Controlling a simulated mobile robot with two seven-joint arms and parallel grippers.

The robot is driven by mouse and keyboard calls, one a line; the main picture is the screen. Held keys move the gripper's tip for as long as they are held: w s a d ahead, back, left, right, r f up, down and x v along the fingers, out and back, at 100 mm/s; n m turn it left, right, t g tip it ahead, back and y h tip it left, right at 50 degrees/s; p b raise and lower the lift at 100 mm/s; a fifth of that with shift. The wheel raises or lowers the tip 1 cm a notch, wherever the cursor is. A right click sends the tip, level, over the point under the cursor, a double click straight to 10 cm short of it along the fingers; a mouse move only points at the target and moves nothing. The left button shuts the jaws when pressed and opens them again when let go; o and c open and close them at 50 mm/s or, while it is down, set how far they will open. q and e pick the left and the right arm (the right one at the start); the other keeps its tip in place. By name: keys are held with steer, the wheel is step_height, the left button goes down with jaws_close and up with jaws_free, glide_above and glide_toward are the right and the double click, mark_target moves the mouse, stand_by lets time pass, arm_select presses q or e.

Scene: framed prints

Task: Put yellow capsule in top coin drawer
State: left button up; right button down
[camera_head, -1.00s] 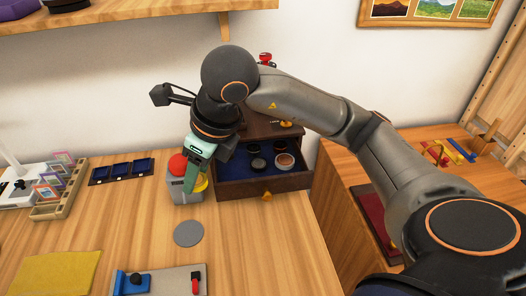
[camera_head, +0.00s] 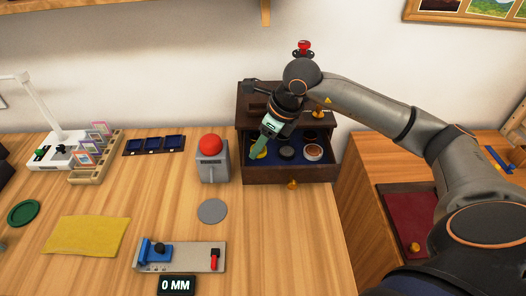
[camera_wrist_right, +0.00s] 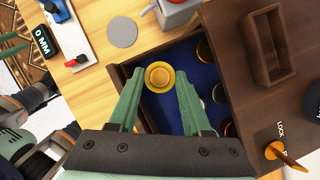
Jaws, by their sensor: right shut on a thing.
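The yellow capsule (camera_wrist_right: 159,77) is round and sits between the fingertips of my right gripper (camera_wrist_right: 158,88), which is shut on it. In the head view, my right gripper (camera_head: 259,150) points down over the left part of the open top drawer (camera_head: 262,176); the capsule shows there as a yellow patch (camera_head: 262,154) partly covered by the fingers. In the wrist view, the capsule overlaps the drawer's blue lining near a wooden wall. Its height above the lining is hard to tell. My left gripper is not clearly in view.
Dark and copper round capsules (camera_head: 313,153) lie in the drawer's right part. The dark wooden cabinet (camera_head: 258,97) stands against the wall. A grey box with a red dome (camera_head: 210,146) stands just left of the drawer. A grey disc (camera_head: 212,211) lies on clear table in front.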

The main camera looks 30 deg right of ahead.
mark_target(264, 151)
steer(key=f, duration=0.3)
steer(key=shift+w+d+f+p, duration=0.1)
steer(key=shift+w+d+p, duration=0.05)
steer(key=shift+d+p, duration=0.25)
steer(key=shift+f, duration=0.45)
steer(key=shift+f, duration=0.1)
steer(key=shift+c, duration=1.7)
jaws_free()
steer(key=shift+d+r, duration=0.1)
steer(key=shift+r, duration=0.4)
steer(key=v, duration=1.1)
steer(key=shift+b, duration=0.3)
steer(key=shift+r, duration=0.1)
